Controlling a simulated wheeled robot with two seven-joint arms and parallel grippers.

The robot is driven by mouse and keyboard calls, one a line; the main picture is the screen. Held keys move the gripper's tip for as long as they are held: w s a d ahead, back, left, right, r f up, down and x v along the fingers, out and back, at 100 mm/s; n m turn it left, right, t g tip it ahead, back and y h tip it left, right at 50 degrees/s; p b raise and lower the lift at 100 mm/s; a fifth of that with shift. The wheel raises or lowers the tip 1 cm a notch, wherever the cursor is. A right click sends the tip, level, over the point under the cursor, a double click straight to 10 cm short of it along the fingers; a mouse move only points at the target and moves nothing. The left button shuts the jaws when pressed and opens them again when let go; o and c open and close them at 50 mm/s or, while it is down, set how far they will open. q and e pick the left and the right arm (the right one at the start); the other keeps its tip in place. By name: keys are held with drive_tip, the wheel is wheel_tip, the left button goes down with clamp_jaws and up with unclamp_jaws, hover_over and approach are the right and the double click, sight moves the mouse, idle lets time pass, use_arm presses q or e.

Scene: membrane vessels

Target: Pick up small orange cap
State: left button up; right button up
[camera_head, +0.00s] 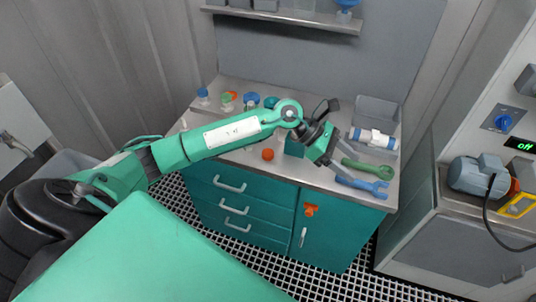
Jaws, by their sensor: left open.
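A small round orange cap (268,154) lies on the grey counter top, left of the wrist of my left arm and near the counter's front edge. My left gripper (342,160) is open, over the right part of the counter, to the right of the cap and clear of it. Its fingers point down and to the right, towards two wrenches, and I see nothing held between them. My right gripper is out of view.
A green wrench (369,169) and a blue wrench (366,186) lie at the counter's right front. A white cylinder with blue ends (373,138) and a grey bin (378,109) are behind. Several small jars with coloured lids, including a blue lid (251,97), stand at back left.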

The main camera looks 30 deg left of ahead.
use_arm(q)
drive_tip(key=w+a+f+m+g+y, duration=0.1)
drive_tip(key=w+a+f+m+y, duration=0.15)
drive_tip(key=a+y, duration=0.45)
drive_tip(key=r+m+y, duration=0.1)
drive_tip(key=r+y, duration=0.1)
drive_tip(key=y, duration=0.3)
hover_over(268, 153)
drive_tip(key=shift+g, duration=0.4)
drive_tip(key=f, duration=0.2)
drive_tip(key=f+p, duration=0.1)
drive_tip(key=f, duration=0.2)
drive_tip(key=f+p, duration=0.1)
drive_tip(key=f, duration=0.1)
drive_tip(key=shift+w+f, duration=0.35)
drive_tip(key=shift+f, duration=0.05)
drive_tip(key=shift+s+f+p, duration=0.15)
drive_tip(key=shift+f+p, duration=0.45)
drive_tip(key=shift+p, duration=0.05)
wheel_tip(268, 153, down, 3)
drive_tip(key=shift+s+f+p, duration=0.1)
drive_tip(key=shift+f+p, duration=0.1)
drive_tip(key=shift+p, duration=0.6)
drive_tip(key=shift+f, duration=0.4)
drive_tip(key=c, duration=1)
